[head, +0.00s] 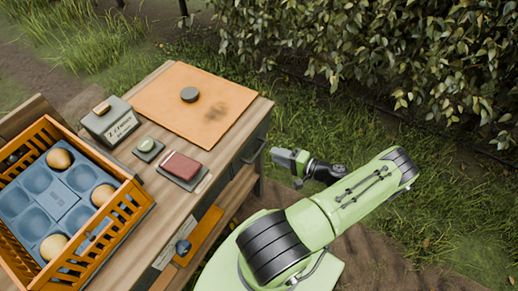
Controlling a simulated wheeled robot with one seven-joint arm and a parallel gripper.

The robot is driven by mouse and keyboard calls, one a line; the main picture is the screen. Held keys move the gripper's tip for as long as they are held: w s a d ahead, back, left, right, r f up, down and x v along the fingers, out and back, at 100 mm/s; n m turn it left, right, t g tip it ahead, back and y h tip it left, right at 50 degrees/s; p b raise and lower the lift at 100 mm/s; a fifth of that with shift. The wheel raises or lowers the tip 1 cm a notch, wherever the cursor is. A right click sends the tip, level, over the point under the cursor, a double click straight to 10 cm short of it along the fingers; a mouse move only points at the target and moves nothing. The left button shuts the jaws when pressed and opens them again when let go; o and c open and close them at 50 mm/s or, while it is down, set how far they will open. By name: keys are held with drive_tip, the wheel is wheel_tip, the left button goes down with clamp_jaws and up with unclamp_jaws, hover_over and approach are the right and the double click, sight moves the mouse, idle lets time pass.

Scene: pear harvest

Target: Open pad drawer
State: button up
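The wooden workbench (158,192) has a dark front panel with a bar handle (255,150) near its far right corner; this looks like a closed drawer front. Further along the same side is a lower orange front (200,236) with a blue round knob (183,247) and a pale label (165,256) beside it. I cannot tell which front is the pad drawer. My gripper (285,161) is just right of the bar handle, apart from it, pointing left toward the bench. Its finger opening is too small to make out; nothing shows held in it.
An orange crate (122,205) with a blue tray and several pears stands on the bench's left. A grey display box (111,122), a green button (147,146) and a red pad (181,166) lie between. A hedge (390,45) stands behind.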

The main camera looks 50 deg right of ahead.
sight(260, 149)
drive_tip(key=x, duration=0.8)
drive_tip(key=shift+b, duration=0.3)
drive_tip(key=shift+s, duration=0.1)
clamp_jaws()
